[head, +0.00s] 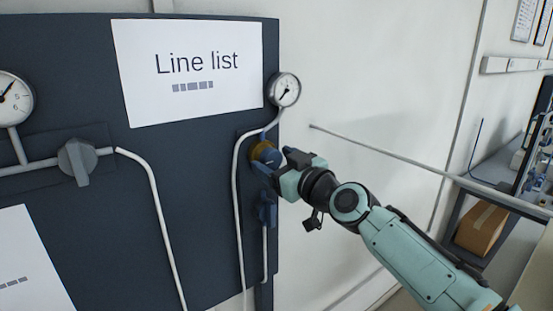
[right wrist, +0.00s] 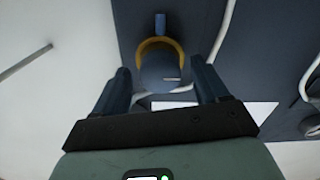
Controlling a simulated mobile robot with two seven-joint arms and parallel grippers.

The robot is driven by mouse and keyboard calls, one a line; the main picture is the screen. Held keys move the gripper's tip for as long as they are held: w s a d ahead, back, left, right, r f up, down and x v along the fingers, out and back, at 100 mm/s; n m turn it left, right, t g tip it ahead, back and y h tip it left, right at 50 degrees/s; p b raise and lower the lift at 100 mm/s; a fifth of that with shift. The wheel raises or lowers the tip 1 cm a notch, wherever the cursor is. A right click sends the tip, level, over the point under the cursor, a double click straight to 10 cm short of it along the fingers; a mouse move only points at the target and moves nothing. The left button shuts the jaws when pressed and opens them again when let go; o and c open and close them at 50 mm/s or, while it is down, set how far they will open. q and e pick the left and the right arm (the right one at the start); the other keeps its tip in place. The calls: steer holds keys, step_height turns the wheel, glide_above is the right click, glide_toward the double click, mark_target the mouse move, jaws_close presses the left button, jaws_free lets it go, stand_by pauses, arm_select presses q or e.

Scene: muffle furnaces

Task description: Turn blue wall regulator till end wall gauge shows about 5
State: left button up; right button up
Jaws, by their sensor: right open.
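The blue wall regulator (head: 263,153) is a round knob with a yellow-orange ring, at the right end of the dark panel. In the right wrist view the blue knob (right wrist: 160,74) lies ahead, between the fingers. My right gripper (head: 275,168) is open at the knob, one finger to each side, with gaps visible in the wrist view. The end wall gauge (head: 284,90) is a small round white dial above the regulator. Its needle points to the lower left; its numbers are too small to read. My left gripper is not in view.
Below the regulator is another blue fitting (head: 267,208) on the pipe. A grey-handled valve (head: 78,158) and another gauge (head: 10,98) are at the left. A "Line list" sheet (head: 190,75) hangs on the panel. A rail (head: 400,158) crosses the white wall at right.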

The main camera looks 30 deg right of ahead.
steer(key=c, duration=1.1)
